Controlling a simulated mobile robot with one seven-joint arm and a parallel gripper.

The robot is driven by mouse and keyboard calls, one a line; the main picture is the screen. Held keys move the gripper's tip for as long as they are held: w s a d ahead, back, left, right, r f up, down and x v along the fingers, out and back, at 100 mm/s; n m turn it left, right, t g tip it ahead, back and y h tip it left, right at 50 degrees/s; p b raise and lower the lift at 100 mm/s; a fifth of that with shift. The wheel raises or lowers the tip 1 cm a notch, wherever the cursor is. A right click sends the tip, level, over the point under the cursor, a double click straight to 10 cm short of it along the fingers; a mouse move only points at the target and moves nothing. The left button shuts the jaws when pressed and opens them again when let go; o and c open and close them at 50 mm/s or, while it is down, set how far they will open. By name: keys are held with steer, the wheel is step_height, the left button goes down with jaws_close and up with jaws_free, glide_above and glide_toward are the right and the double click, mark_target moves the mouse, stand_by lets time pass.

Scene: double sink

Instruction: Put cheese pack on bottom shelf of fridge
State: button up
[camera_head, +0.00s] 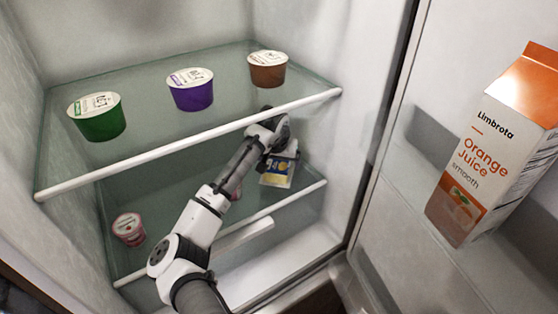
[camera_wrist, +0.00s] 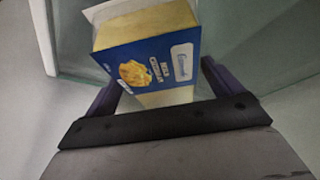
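The cheese pack (camera_head: 277,172) is a small box with a blue and yellow front and a pale top. In the head view it is at the right part of the bottom shelf (camera_head: 165,193), below the upper shelf's front bar. I cannot tell whether it touches the shelf. The fingertips are partly hidden by the pack.
The upper glass shelf (camera_head: 150,130) bears a green cup (camera_head: 97,122), a purple cup (camera_head: 190,95) and a brown cup (camera_head: 267,73). A pink cup (camera_head: 129,230) stands at the bottom shelf's left. An orange juice carton (camera_head: 490,160) stands in the door at right.

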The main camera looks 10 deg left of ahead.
steer(key=shift+r, duration=0.1)
steer(key=shift+s+r+b, duration=0.15)
steer(key=shift+r+b, duration=0.15)
steer(key=shift+b, duration=0.25)
steer(key=s+b, duration=0.3)
steer(key=s, duration=0.9)
steer(key=shift+r, duration=0.2)
